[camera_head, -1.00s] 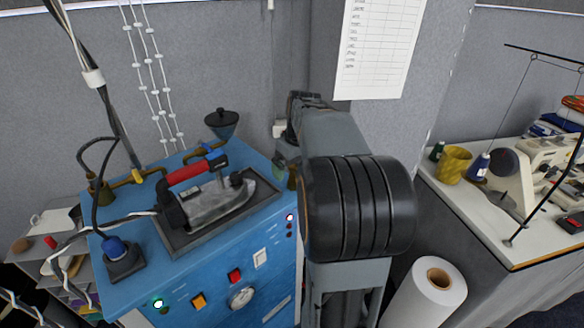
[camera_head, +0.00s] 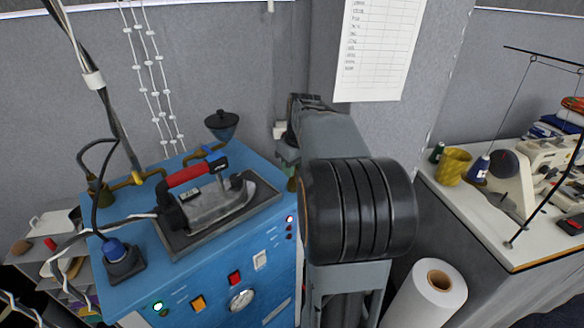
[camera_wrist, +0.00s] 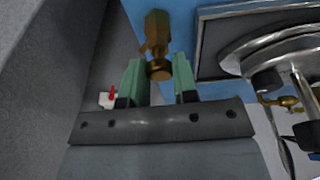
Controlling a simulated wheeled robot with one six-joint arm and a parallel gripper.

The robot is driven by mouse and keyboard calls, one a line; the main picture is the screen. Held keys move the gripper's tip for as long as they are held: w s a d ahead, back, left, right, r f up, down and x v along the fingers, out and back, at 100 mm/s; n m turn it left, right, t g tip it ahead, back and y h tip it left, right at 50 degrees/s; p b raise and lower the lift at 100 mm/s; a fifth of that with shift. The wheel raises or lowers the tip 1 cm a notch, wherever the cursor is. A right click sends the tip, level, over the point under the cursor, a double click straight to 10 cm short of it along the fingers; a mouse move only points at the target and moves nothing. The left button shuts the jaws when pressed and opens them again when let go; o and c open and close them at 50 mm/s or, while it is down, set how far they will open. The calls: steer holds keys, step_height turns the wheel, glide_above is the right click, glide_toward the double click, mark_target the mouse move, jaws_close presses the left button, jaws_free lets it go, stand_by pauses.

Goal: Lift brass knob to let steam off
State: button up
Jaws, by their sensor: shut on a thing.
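The brass knob (camera_wrist: 159,70) is at the lower end of a brass fitting (camera_wrist: 156,30) in the wrist view. My gripper (camera_wrist: 160,80) has a green finger on each side of it and is shut on the knob. In the head view my arm covers most of the gripper. I cannot tell from these frames how far the knob is raised, and no steam is visible.
A steam iron with a red handle (camera_head: 186,174) rests in a dark tray on the boiler. A black-topped funnel (camera_head: 221,124) stands behind it. A white roll (camera_head: 415,300) and a sewing table (camera_head: 478,212) are to the right. The grey wall is close behind.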

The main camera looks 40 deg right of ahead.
steer(key=shift+c, duration=0.6)
steer(key=shift+r+p, duration=0.3)
steer(key=shift+r, duration=0.1)
stand_by(5.7)
steer(key=o, duration=1.8)
